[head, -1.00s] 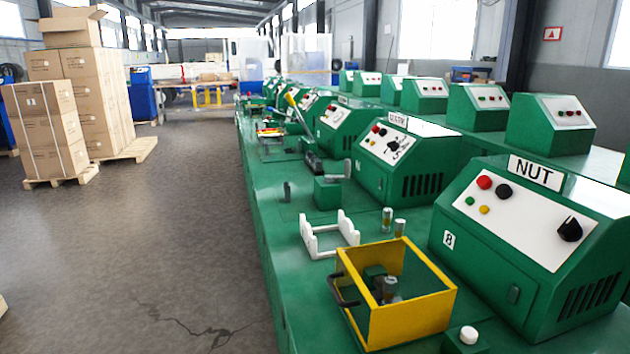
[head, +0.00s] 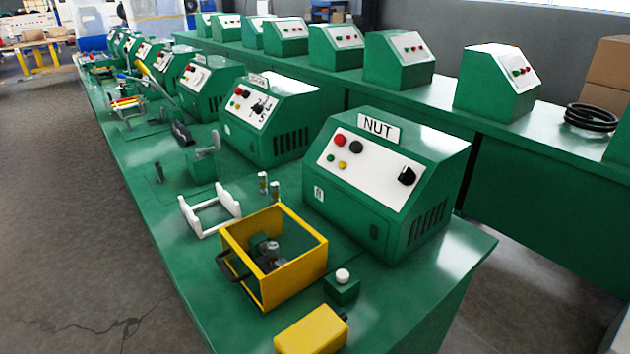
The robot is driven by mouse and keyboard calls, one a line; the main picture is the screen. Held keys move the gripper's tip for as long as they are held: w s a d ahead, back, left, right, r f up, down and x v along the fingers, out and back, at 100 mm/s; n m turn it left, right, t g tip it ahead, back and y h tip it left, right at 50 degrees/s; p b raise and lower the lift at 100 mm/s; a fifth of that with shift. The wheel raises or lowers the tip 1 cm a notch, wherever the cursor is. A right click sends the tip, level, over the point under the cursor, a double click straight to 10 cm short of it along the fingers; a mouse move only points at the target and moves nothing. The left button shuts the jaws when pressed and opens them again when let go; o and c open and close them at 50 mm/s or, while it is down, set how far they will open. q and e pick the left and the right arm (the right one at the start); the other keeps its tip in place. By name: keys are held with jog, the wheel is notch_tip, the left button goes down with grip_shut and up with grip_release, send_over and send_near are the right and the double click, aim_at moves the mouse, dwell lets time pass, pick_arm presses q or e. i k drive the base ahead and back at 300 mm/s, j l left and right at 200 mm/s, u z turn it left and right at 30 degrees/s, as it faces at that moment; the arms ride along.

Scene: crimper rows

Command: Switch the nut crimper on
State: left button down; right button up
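The nut crimper (head: 390,190) is a green box with a sloped white panel and a "NUT" sign (head: 378,128) on top. It stands near the right end of the front bench. Its panel has a red button (head: 340,140), a black round knob or button (head: 356,147), a green button (head: 328,157), a yellow button (head: 342,165) and, apart at the right, a large black rotary knob (head: 407,176). I cannot tell from the panel whether it is on. Neither of my grippers shows in the head view.
A yellow open frame (head: 292,286) with a black handle, a green block with a white button (head: 342,287) and a yellow block (head: 312,331) lie before the crimper. A white stand (head: 208,212) is left of them. The bench (head: 460,262) ends at right, with floor beyond.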

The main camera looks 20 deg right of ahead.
aim_at(408, 177)
jog(key=z, duration=1.25)
